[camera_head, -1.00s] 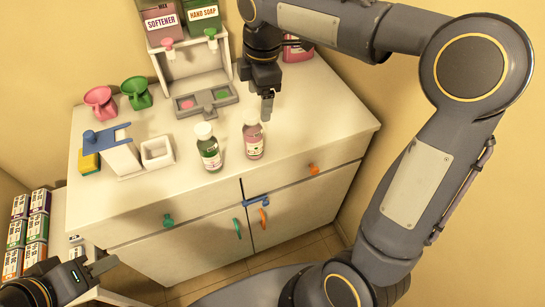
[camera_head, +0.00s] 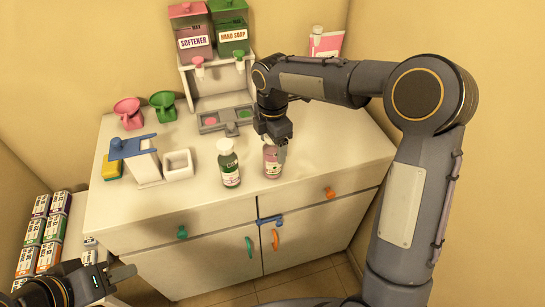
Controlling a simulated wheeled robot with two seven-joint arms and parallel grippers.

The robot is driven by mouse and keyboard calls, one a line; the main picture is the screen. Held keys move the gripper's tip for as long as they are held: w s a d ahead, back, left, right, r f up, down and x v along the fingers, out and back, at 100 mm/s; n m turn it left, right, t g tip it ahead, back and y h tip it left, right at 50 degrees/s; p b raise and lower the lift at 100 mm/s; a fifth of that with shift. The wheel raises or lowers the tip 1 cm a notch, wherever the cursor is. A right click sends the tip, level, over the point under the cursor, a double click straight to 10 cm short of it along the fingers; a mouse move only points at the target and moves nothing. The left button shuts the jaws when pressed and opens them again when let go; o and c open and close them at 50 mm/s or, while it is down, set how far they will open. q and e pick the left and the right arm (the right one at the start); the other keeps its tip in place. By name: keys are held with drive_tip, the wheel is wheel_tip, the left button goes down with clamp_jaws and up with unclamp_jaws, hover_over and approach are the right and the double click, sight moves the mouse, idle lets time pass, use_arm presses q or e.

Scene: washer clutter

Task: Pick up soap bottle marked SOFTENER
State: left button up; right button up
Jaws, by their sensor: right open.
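A pink bottle (camera_head: 271,169) with a white label stands upright near the counter's front edge; its label is too small to read. My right gripper (camera_head: 281,154) is open, pointing down at the top of this bottle, with its fingers hiding the cap. I cannot tell whether they touch it. A green bottle (camera_head: 230,170) with a white cap stands just left of it. A pink dispenser tank marked SOFTENER (camera_head: 192,38) is at the back, beside a green tank marked HAND SOAP (camera_head: 231,35). My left gripper (camera_head: 125,272) is low at the left, away from the bottles; its jaw opening is unclear.
The white counter (camera_head: 335,150) has free room on the right. Pink (camera_head: 130,113) and green (camera_head: 163,105) funnels, a blue-topped holder (camera_head: 138,155) and a white cup (camera_head: 178,164) stand left. A drip tray (camera_head: 225,118) lies behind the bottles. Boxes (camera_head: 45,230) are at the far left.

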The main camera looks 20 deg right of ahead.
clamp_jaws()
drive_tip(key=shift+r, duration=0.1)
idle(0.4)
